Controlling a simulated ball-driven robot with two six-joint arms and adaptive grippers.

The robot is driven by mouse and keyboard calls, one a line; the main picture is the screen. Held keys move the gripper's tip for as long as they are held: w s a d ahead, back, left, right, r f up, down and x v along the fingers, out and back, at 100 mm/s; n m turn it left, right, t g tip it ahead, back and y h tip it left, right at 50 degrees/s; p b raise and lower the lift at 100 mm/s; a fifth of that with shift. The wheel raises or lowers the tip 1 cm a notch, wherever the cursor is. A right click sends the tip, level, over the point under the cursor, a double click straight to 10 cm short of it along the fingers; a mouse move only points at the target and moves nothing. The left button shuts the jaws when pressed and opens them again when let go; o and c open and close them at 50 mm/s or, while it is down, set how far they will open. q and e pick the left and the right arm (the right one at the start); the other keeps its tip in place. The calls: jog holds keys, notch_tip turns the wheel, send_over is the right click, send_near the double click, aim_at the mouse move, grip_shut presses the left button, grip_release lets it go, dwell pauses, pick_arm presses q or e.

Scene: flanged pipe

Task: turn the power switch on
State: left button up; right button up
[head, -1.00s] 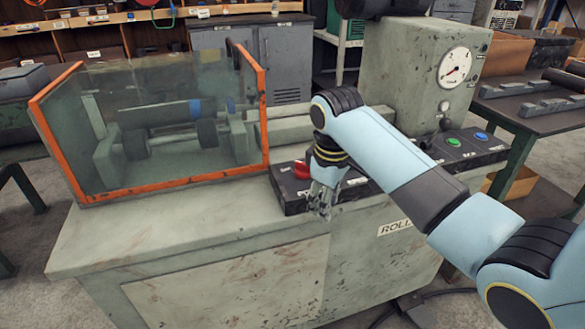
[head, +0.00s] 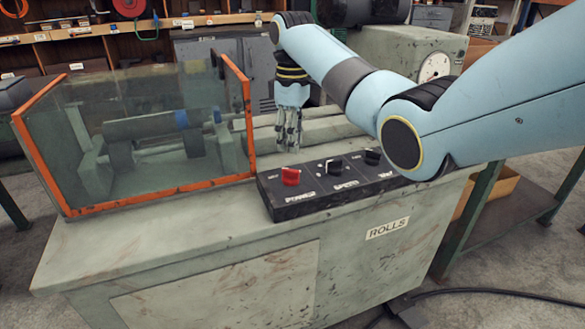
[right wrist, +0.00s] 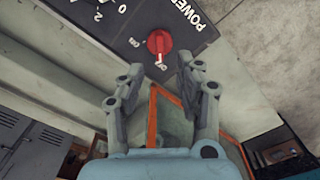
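The power switch is a red rotary knob (head: 291,176) at the left end of the black control panel (head: 345,189). In the right wrist view the red knob (right wrist: 159,41) shows a pale pointer mark facing one of two small labels; I cannot read that label surely. My right gripper (head: 289,146) hangs fingers-down, appearing above and behind the knob in the head view. In the right wrist view its fingers (right wrist: 161,66) are spread apart and empty, with the knob just beyond the tips. It appears apart from the knob. My left gripper is not in view.
Black knobs (head: 334,166) sit right of the red one on the panel. An orange-framed clear guard (head: 250,120) stands left of the gripper. A round gauge (head: 434,66) is on the housing behind. The grey machine top (head: 150,235) in front is clear.

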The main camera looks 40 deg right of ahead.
aim_at(293, 170)
notch_tip(293, 170, down, 8)
jog(key=shift+b, duration=0.5)
grip_shut()
